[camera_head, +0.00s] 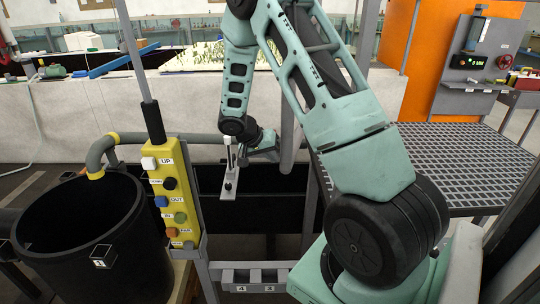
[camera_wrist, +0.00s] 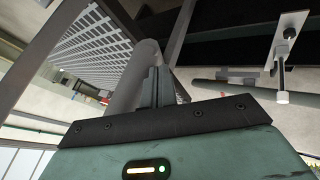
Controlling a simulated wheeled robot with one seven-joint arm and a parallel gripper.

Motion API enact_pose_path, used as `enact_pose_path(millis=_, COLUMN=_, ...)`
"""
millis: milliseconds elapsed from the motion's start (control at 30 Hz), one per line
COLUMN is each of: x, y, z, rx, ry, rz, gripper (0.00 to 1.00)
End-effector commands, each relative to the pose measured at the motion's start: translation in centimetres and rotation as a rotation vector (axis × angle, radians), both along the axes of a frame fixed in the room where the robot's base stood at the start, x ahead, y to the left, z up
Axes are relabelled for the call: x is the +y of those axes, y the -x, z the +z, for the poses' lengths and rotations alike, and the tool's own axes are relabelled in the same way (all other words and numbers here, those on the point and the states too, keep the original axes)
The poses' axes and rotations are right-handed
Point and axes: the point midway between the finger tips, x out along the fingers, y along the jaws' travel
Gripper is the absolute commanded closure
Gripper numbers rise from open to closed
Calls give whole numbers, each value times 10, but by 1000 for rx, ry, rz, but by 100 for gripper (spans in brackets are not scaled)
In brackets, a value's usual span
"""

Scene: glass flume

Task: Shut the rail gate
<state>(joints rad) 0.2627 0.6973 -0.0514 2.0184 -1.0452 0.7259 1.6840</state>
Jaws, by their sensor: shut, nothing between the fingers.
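A grey upright tube (camera_head: 290,105) with a rounded lower end stands beside the platform edge and looks like part of the rail gate; I cannot tell how far the gate stands open. My gripper (camera_head: 277,150) is low in the middle of the head view, shut and empty, close to the left of this tube. In the wrist view my gripper's fingers (camera_wrist: 159,86) are together beside the grey tube (camera_wrist: 132,78); I cannot tell whether they touch. A pale metal plate with a bolt (camera_head: 229,186) hangs left of my gripper and also shows in the wrist view (camera_wrist: 289,38).
A grated platform (camera_head: 440,165) lies to the right. A yellow button box (camera_head: 172,195) stands at front left, beside a black bin (camera_head: 75,235). A grey pipe (camera_head: 190,138) runs behind it. An orange panel (camera_head: 430,55) stands behind the platform.

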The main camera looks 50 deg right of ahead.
Motion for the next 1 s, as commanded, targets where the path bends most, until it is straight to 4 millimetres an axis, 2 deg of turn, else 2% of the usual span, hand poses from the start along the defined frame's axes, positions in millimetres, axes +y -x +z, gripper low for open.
enact_pose_path(millis=233, x=-7, y=12, z=-4, rx=-1, ry=5, rz=24, gripper=100)
enact_pose_path(millis=467, x=-20, y=44, z=-5, rx=-2, ry=6, rz=81, gripper=100)
enact_pose_path(millis=800, x=-48, y=101, z=-3, rx=-2, ry=1, rz=107, gripper=100)
enact_pose_path(millis=1000, x=-52, y=111, z=0, rx=-1, ry=0, rz=109, gripper=100)
